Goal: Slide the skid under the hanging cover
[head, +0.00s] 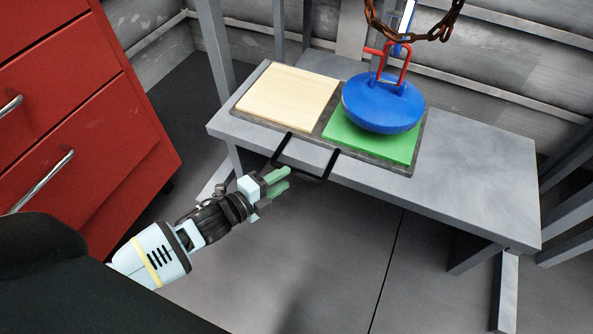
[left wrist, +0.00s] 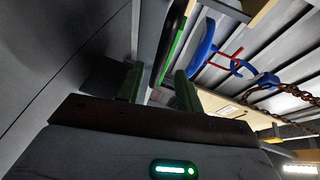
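The skid (head: 324,122) is a dark flat tray on the grey bench, with a pale wooden pad (head: 287,97) on its left and a green pad (head: 372,143) on its right. Its black handle (head: 322,179) sticks out past the bench's front edge. The blue round cover (head: 382,106) hangs by a red shackle over the green pad; I cannot tell if they touch. It also shows in the left wrist view (left wrist: 202,46). My left gripper (head: 285,180) is open and empty, with green fingers (left wrist: 157,88) just short of the handle's left part. My right gripper is not in view.
The grey bench (head: 470,185) has free room to the right of the skid. A rusty chain (head: 420,37) hangs above the cover. A red drawer cabinet (head: 90,120) stands at the left. The floor in front of the bench is clear.

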